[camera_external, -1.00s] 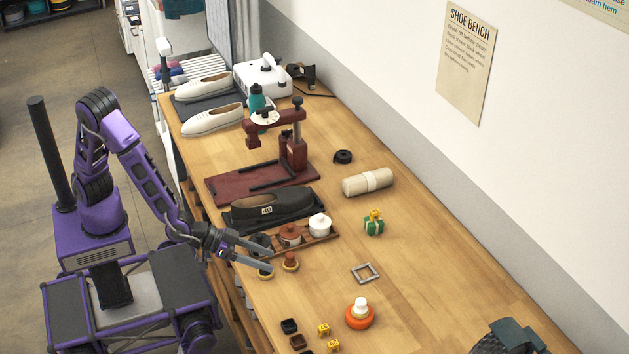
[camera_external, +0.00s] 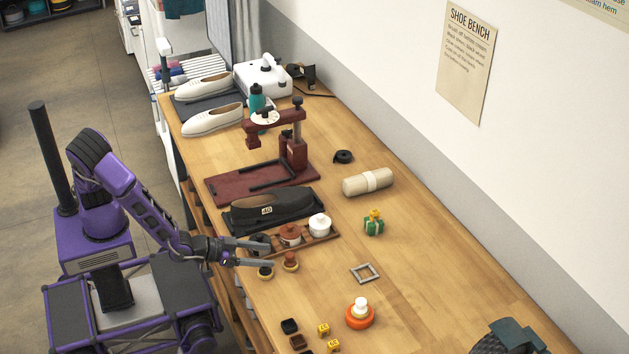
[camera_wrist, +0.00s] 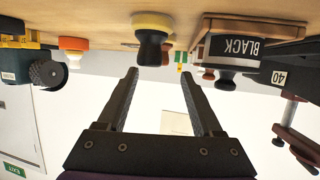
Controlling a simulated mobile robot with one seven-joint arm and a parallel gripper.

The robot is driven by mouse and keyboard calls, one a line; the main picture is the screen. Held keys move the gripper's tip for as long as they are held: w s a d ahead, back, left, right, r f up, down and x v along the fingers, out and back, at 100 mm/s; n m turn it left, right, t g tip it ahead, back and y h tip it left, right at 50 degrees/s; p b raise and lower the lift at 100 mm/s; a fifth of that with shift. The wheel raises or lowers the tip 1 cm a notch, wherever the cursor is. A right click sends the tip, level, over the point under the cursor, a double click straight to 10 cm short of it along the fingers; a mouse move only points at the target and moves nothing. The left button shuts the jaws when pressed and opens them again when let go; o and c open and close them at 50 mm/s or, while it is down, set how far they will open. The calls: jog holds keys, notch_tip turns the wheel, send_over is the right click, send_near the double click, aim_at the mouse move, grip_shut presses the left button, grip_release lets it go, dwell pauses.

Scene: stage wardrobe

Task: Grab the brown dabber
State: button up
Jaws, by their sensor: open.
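The brown dabber (camera_external: 290,262) stands on the bench near its front edge, just beyond my fingertips. A black-handled dabber (camera_external: 265,273) with a yellowish base stands beside it, nearer the edge. My gripper (camera_external: 269,254) is open and empty, reaching over the bench edge roughly level. The wrist view is upside down. There the black dabber (camera_wrist: 152,40) is in front, ahead of the gap between my fingers (camera_wrist: 160,74). The brown dabber (camera_wrist: 167,53) is mostly hidden behind it, with only a strip showing.
A wooden rack (camera_external: 332,238) of polish jars, one labelled BLACK in the wrist view (camera_wrist: 236,47), sits close beside my fingers. A dark shoe (camera_external: 272,207) lies behind it. Bench around the grey frame (camera_external: 365,272) is mostly clear.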

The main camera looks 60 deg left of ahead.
aim_at(286, 255)
jog(key=b+x, duration=0.1)
jog(key=x, duration=0.7)
jog(key=shift+w+r, duration=0.1)
jog(key=shift+w, duration=0.1)
grip_shut()
